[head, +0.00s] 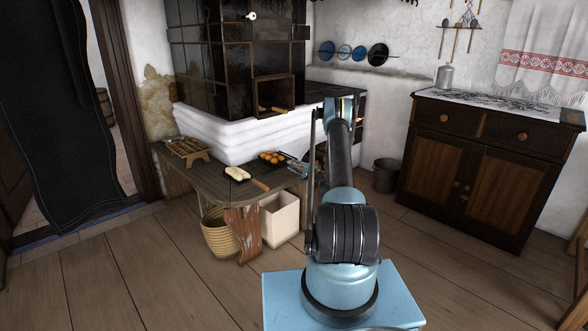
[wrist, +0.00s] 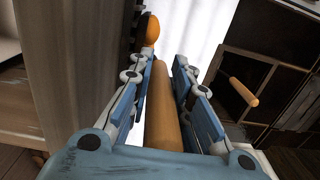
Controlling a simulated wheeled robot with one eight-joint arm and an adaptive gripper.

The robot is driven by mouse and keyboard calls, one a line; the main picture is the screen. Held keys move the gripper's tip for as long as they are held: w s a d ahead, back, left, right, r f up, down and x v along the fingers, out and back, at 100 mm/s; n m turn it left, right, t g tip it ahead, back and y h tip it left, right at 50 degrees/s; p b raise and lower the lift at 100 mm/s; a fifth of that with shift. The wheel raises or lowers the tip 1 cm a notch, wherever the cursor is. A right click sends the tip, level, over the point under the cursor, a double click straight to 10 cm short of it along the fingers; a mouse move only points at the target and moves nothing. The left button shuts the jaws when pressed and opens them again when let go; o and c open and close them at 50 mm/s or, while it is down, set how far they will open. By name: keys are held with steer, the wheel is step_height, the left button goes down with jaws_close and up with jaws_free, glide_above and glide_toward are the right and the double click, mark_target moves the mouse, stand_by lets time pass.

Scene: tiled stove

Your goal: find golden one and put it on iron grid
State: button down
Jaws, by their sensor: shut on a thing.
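In the head view a dark pan with golden-orange pieces (head: 272,157) is at the right end of the wooden bench, by the white stove base. My gripper (head: 296,166) is beside it. In the wrist view my gripper (wrist: 162,90) is shut around a brown wooden handle (wrist: 165,115), and one orange piece (wrist: 152,30) shows beyond its far end. I cannot tell whether the pan touches the bench. A second pan with pale pieces (head: 237,174) lies on the bench, its handle toward the front. A brownish grid stand (head: 187,148) sits at the bench's left end.
The dark tiled stove (head: 208,80) on its white base stands behind the bench (head: 200,177). A wicker basket (head: 221,235) and a white box (head: 280,218) are below. A dark bucket (head: 385,175) and a wooden cabinet (head: 485,165) are to the right. The front-left floor is clear.

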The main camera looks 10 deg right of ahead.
steer(key=shift+f, duration=0.1)
stand_by(0.5)
steer(key=c, duration=1.4)
jaws_free()
steer(key=v, duration=0.7)
steer(key=shift+s+d+f, duration=0.1)
steer(key=shift+d, duration=0.05)
